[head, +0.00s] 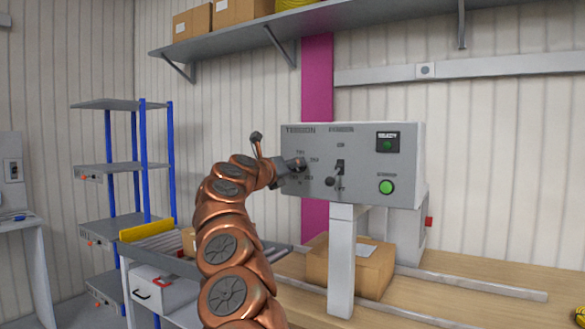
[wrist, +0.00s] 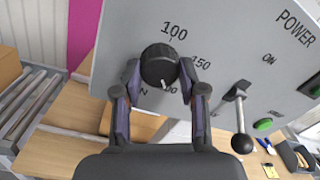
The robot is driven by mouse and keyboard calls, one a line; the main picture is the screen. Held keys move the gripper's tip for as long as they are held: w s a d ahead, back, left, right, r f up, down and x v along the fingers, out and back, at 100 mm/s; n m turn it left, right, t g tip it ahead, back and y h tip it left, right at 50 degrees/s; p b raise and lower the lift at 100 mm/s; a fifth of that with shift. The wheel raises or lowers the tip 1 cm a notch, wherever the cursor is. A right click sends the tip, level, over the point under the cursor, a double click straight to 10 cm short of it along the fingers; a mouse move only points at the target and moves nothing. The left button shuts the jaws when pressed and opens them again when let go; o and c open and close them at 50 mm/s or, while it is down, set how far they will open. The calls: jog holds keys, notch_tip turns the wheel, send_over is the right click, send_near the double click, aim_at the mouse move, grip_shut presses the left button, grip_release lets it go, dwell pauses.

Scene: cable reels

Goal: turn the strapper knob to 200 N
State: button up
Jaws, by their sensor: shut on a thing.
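The black round tension knob (wrist: 158,62) sits on the grey strapper panel (head: 355,135), under the word TENSION in the head view. My gripper (wrist: 159,72) has one finger on each side of the knob and is shut on it. In the wrist view the knob's white mark points down and slightly right, toward a label ending in "00" whose first digit is hidden. "100" is above the knob, "150" to its right and "N" below. In the head view my gripper (head: 284,168) reaches the panel's left part and covers some of the dial.
A power lever with a black ball (wrist: 241,142) stands out right of the knob. Green buttons (head: 387,187) are farther right. A cardboard box (head: 350,268) is on the bench below. A roller conveyor (wrist: 28,105) lies to the left. A shelf (head: 330,35) hangs above.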

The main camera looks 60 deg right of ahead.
jog(key=o, duration=1.1)
jog(key=shift+o, duration=0.2)
jog(key=shift+a+f, duration=0.1)
jog(key=shift+a, duration=0.05)
jog(key=a, duration=1.1)
jog(key=shift+a, duration=0.3)
jog(key=shift+s+f, duration=0.1)
dwell(0.5)
